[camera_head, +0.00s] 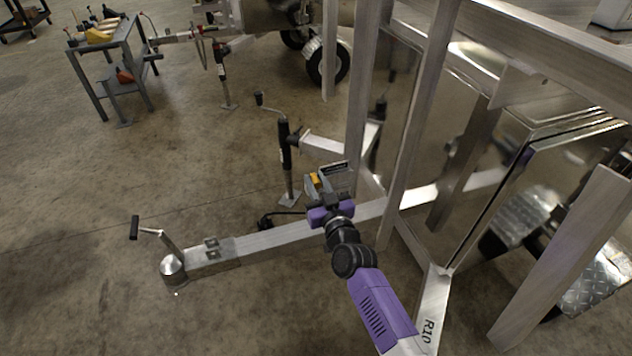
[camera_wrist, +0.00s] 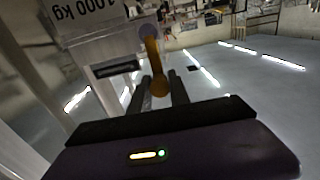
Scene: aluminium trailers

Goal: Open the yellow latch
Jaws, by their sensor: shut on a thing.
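The yellow latch (camera_wrist: 152,62) stands out from a grey metal box with a "1000 kg" label (camera_wrist: 88,12) in the wrist view. It also shows as a small yellow patch (camera_head: 313,179) on the box (camera_head: 337,178) above the trailer's drawbar in the head view. My gripper (camera_wrist: 161,80) has its two dark fingers on either side of the latch's rounded end and is shut on it. In the head view my gripper (camera_head: 323,196) is right at the box, and my wrist hides part of the contact.
The aluminium drawbar (camera_head: 275,238) runs below my gripper to a coupling with a crank handle (camera_head: 172,262). A black jack post (camera_head: 285,145) stands behind. Upright frame posts (camera_head: 418,110) are close on the right. The floor (camera_head: 90,200) at left is clear.

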